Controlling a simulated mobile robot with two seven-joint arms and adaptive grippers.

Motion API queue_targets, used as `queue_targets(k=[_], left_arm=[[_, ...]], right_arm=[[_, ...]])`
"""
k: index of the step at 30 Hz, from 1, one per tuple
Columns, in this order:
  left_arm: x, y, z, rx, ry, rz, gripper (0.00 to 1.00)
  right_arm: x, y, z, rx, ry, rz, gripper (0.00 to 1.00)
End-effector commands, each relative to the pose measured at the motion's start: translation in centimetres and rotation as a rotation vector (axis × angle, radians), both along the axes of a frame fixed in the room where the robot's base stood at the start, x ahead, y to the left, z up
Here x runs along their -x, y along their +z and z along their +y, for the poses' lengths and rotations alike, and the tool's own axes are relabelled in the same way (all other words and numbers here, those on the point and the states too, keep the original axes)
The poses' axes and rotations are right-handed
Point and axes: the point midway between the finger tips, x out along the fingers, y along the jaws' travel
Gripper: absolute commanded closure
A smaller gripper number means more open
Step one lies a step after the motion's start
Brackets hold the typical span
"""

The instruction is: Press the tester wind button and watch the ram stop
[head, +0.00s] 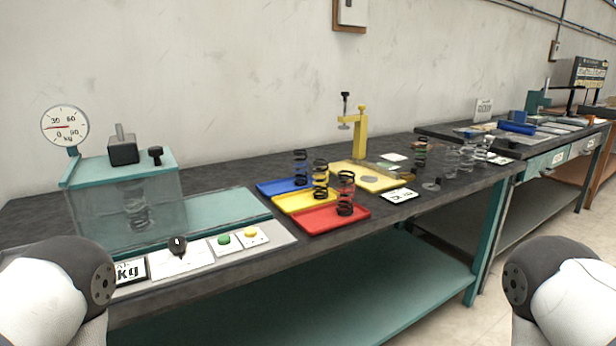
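The spring tester stands at the left of the bench, with a teal top plate (120,166) and a clear guard (165,205) around a coil spring (137,212). A dark block with a grey rod, perhaps the ram (122,148), stands on top of the plate. A round dial (65,126) marked in kg is at its left, its red needle pointing left. On the front panel are a black knob (177,246), a green button (223,239) and a yellow button (250,232); their labels are too small to read. Neither gripper is in view; only parts of my arms show at the bottom corners.
Blue (272,188), yellow (293,205) and red (325,222) trays sit right of the tester, with upright coil springs. A yellow clamp press (360,130) stands behind them. More springs (462,158) stand to the right. The teal bed (222,210) beside the guard is clear.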

Motion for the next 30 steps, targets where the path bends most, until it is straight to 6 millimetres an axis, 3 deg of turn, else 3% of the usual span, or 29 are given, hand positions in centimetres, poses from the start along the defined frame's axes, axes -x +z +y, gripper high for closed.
queue_targets(k=[1, 3, 30], left_arm=[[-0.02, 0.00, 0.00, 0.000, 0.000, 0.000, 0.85], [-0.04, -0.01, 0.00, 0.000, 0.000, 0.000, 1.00], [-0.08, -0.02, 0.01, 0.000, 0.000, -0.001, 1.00]], right_arm=[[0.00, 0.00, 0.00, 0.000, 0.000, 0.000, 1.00], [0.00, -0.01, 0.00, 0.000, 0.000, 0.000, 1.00], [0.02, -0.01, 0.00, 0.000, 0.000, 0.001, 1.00]])
